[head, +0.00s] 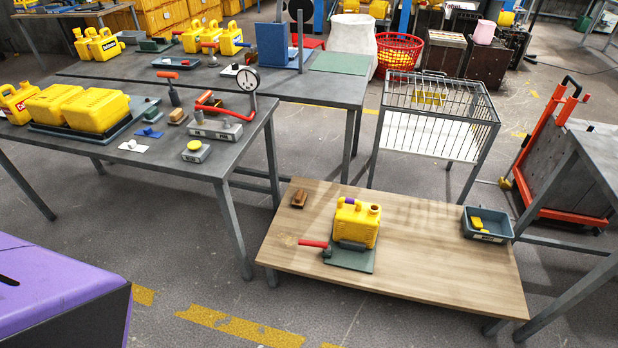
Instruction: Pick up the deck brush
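A small brown block-like object (299,198) lies on the low wooden table (430,280), near its back left corner. It looks like a brush, but it is too small to be sure. Another small brown piece (178,117) lies on the grey table at the left, and I cannot tell whether it is a brush. Neither of my grippers is in view.
A yellow jerry can (357,224) stands on a green plate with a red-handled part on the low table. A grey bin (487,224) sits at its right end. A wire basket stand (437,115) is behind. Yellow-marked floor lies in front.

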